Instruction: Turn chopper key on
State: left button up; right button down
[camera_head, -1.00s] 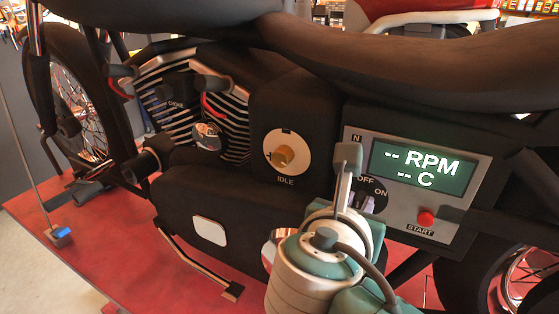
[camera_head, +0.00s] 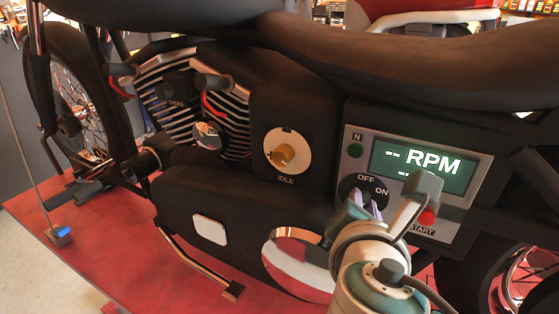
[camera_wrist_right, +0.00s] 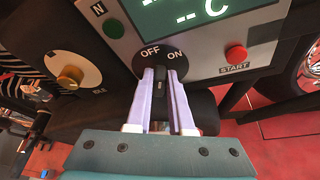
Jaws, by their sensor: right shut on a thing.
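The chopper's dark round key switch (camera_head: 356,188), marked OFF and ON, sits on the grey panel (camera_head: 352,134) below the display. My right gripper (camera_head: 368,204) is at this switch, with its pale lilac fingers over the lower part of the dial. In the right wrist view, the gripper (camera_wrist_right: 162,80) is shut on the small dark key (camera_wrist_right: 161,84), one finger on each side. The key's tip lies near the gap between OFF and ON; its exact angle is hard to tell. The display (camera_head: 400,160) shows dashes. My left gripper is not in view.
A red START button (camera_wrist_right: 236,54) is right of the switch, partly behind my wrist in the head view. A yellow IDLE knob (camera_head: 284,155) and choke parts are left. The seat (camera_head: 420,75) overhangs the panel. The red lift platform (camera_head: 110,250) lies below.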

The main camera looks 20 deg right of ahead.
jog(key=m+b, duration=0.1)
jog(key=f+m+t+b, duration=0.1)
jog(key=b, duration=0.1)
jog(key=shift+s+d+m+t+y, duration=0.15)
jog(key=shift+m+t+y, duration=0.15)
jog(key=shift+y, duration=0.1)
jog(key=shift+m+t+b, duration=0.6)
jog(key=shift+m+b, duration=0.2)
jog(key=shift+b, duration=0.45)
jog(key=shift+s+r+m+b, duration=0.1)
jog(key=shift+m+b, duration=0.2)
jog(key=shift+b, duration=0.05)
jog(key=c, duration=0.8)
grip_release()
